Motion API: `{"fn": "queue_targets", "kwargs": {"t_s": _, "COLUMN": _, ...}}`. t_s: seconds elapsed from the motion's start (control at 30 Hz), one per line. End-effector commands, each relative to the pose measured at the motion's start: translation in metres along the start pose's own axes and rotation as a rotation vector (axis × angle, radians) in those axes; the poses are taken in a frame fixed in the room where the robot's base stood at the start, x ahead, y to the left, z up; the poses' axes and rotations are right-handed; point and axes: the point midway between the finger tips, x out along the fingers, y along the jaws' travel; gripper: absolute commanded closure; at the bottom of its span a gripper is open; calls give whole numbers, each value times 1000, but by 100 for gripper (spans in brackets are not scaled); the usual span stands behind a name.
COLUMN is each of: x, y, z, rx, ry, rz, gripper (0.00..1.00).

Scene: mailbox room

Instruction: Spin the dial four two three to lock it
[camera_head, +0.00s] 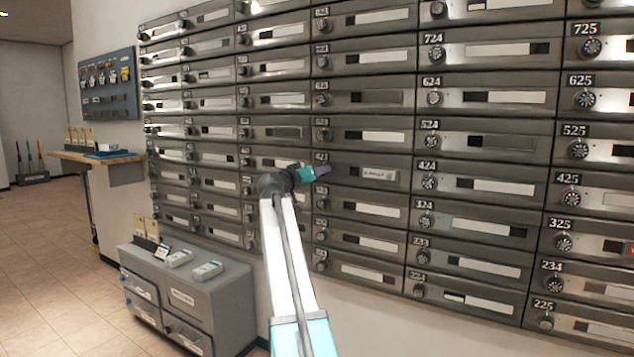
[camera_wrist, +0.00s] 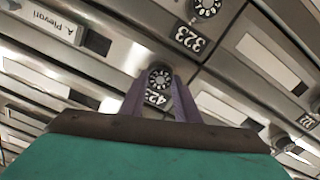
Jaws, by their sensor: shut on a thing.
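Mailbox 423 (camera_head: 345,173) is in the middle column of the head view, its door flush with the wall and carrying a name label (camera_head: 378,174). Its dial (camera_wrist: 160,75) shows in the wrist view above the upside-down 423 plate (camera_wrist: 155,98). My gripper (camera_head: 324,171) reaches the left end of this door in the head view and hides the dial there. In the wrist view its two purple fingers (camera_wrist: 157,86) are on either side of the dial, shut on it. The pointer's exact setting is too small to read.
Dial 323 (camera_wrist: 205,8) is close by in the wrist view. Rows of similar mailboxes with dials, such as 424 (camera_head: 490,185), surround it. A low grey cabinet (camera_head: 230,289) stands at lower left, and a wooden shelf (camera_head: 85,157) is farther left. Tiled floor (camera_head: 45,260) lies open at left.

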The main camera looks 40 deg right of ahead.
Motion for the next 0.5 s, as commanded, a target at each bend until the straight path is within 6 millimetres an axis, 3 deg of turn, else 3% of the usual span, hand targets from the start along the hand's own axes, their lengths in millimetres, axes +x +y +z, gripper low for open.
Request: {"fn": "queue_targets", "kwargs": {"t_s": 0.5, "x": 1, "y": 2, "z": 3, "rx": 279, "ry": -3, "rz": 4, "gripper": 93}}
